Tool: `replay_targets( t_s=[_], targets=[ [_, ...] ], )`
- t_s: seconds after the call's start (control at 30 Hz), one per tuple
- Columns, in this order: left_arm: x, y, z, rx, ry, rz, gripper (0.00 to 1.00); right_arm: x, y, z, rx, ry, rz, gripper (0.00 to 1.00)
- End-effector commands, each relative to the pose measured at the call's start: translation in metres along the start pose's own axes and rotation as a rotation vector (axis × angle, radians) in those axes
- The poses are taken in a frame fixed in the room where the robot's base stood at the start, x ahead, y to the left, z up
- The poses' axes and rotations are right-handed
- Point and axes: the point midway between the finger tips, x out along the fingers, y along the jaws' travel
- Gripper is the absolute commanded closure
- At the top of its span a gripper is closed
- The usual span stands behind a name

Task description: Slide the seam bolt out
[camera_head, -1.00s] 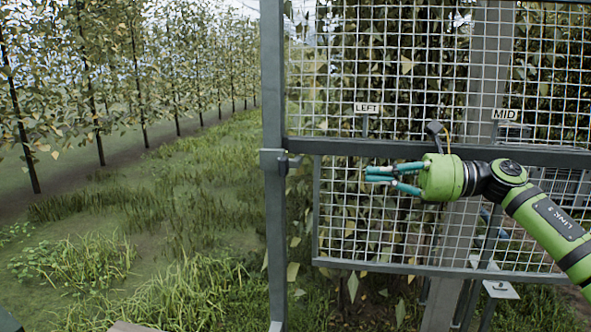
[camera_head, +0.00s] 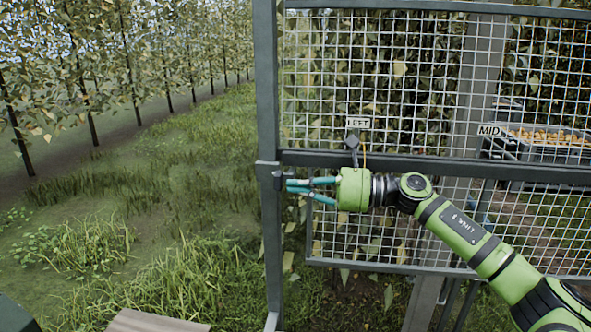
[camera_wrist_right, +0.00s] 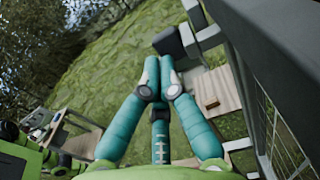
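The seam bolt's dark handle (camera_head: 280,178) sits at the clamp on the grey gate post, level with the crossbar. In the right wrist view the dark block (camera_wrist_right: 168,42) that looks like this handle, beside a grey bracket (camera_wrist_right: 207,38), lies just beyond the fingertips. My right gripper (camera_head: 289,187) comes in from the right with its teal fingers pointing left at the post. Its fingers are close together, with a narrow gap between them and nothing visibly held. I cannot tell whether the tips touch the handle. My left gripper is not in view.
The grey crossbar (camera_head: 430,166) runs just above my right forearm. A crate of fruit (camera_head: 550,140) stands behind the mesh. Open grass (camera_head: 160,190) lies left of the post (camera_head: 268,90).

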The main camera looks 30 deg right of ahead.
Motion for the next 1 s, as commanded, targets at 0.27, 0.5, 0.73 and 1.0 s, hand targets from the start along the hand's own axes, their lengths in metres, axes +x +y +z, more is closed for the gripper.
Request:
replay_targets(
  t_s=[0.27, 0.5, 0.73, 1.0],
  targets=[
    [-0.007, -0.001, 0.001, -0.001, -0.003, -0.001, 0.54, 0.01, 0.0, 0.0, -0.002, 0.0, -0.001, 1.0],
    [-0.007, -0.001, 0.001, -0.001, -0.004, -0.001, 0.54, 0.011, 0.0, 0.0, -0.001, -0.001, 0.0, 1.0],
    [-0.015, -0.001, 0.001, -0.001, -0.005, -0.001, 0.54, 0.044, 0.0, 0.002, 0.0, -0.004, 0.001, 1.0],
    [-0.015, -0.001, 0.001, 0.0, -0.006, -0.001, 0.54, 0.052, 0.0, -0.001, -0.001, 0.0, 0.0, 1.0]
  ],
)
